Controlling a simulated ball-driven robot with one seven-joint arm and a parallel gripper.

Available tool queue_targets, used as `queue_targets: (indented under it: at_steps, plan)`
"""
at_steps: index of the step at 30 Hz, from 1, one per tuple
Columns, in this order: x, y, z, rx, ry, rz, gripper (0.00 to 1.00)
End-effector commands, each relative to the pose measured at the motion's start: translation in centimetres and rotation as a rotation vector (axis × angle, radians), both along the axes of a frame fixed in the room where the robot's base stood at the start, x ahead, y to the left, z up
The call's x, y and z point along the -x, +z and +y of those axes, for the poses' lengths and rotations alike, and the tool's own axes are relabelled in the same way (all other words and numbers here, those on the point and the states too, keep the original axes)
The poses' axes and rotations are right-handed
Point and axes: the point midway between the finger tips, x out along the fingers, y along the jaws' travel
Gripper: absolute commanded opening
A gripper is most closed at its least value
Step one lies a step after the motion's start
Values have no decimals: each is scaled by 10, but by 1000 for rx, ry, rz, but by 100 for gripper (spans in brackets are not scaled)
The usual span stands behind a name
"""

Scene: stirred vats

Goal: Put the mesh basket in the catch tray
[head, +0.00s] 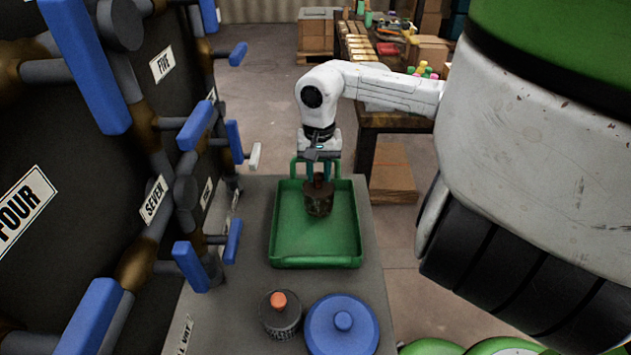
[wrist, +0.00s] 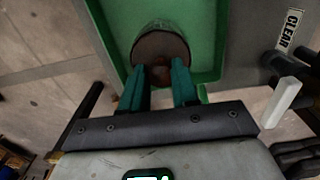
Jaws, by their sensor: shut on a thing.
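The catch tray (head: 288,235) is a green, shallow, rectangular tray on the grey bench top; its green floor also shows in the wrist view (wrist: 112,25). My gripper (head: 318,178) reaches down at the tray's far end. Its teal fingers, also in the wrist view (wrist: 160,80), are shut on the knob of a brown, rusty-looking round vessel, which I take to be the mesh basket (head: 318,203). The basket looks upright and lies inside the tray's outline, close to the far wall, and shows in the wrist view (wrist: 160,45). I cannot tell whether it touches the tray floor.
A dark canister with an orange knob (head: 281,318) and a blue round lid (head: 342,328) stand in front of the tray. Dark vats with blue-handled valves (head: 192,266) line the left side. A cluttered table (head: 395,120) stands behind. The tray's front half is clear.

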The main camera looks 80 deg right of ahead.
Motion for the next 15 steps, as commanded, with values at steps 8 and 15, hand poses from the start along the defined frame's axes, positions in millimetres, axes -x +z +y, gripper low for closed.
queue_targets:
  at_steps: [8, 15]
  plan:
    - [-9, -24, -7, -4, -2, -3, 0]
    - [-8, -43, -8, 0, -1, -1, 0]
